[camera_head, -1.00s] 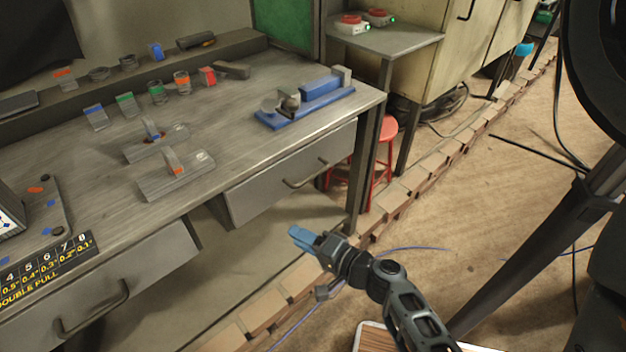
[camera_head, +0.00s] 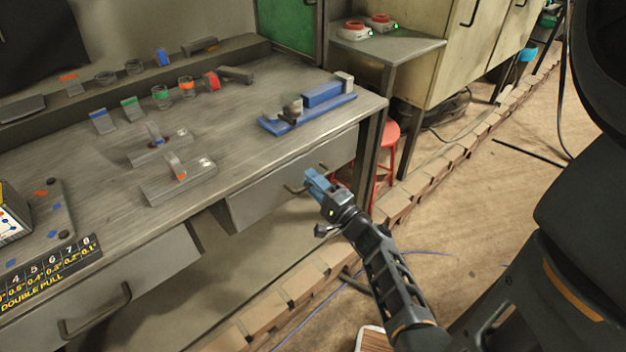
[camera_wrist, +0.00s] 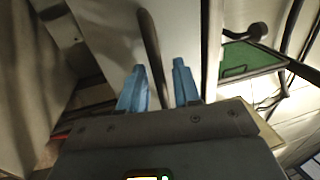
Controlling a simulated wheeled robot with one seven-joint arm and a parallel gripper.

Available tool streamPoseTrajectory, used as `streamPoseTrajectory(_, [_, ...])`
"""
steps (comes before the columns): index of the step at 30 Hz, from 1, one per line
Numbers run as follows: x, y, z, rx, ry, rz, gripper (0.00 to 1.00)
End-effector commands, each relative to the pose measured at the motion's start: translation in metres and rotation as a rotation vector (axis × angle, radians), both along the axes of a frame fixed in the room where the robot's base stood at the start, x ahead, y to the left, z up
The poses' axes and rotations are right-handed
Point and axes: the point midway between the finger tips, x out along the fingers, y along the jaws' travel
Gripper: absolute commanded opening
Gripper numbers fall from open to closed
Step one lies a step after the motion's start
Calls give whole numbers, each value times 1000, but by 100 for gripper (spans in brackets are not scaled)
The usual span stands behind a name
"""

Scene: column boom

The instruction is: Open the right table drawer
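The right table drawer (camera_head: 262,198) is a grey front under the right end of the workbench, and it looks shut. Its bar handle (camera_head: 293,189) is partly hidden behind my gripper (camera_head: 317,183) in the head view. In the wrist view the dark handle (camera_wrist: 153,55) runs down between the two blue fingertips of my gripper (camera_wrist: 159,85). The fingers are apart, one on each side of the handle, with a gap showing on the right. I cannot tell whether the left finger touches it.
The left drawer (camera_head: 130,285) with its own handle is at the lower left. The workbench top (camera_head: 240,150) carries blocks, rings and a blue fixture (camera_head: 310,108). A red stool (camera_head: 388,150) and the table leg are just beyond my gripper. Floor in front is mostly clear.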

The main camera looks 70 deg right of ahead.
Motion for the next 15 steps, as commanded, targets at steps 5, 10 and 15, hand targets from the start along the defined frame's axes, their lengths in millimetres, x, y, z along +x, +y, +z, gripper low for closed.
streamPoseTrajectory(5, [4, -2, 0, 1, 1, 0, 32])
streamPoseTrajectory(10, [4, -2, 0, 1, 1, 0, 31])
streamPoseTrajectory(15, [3, -2, 0, 1, 1, 0, 15])
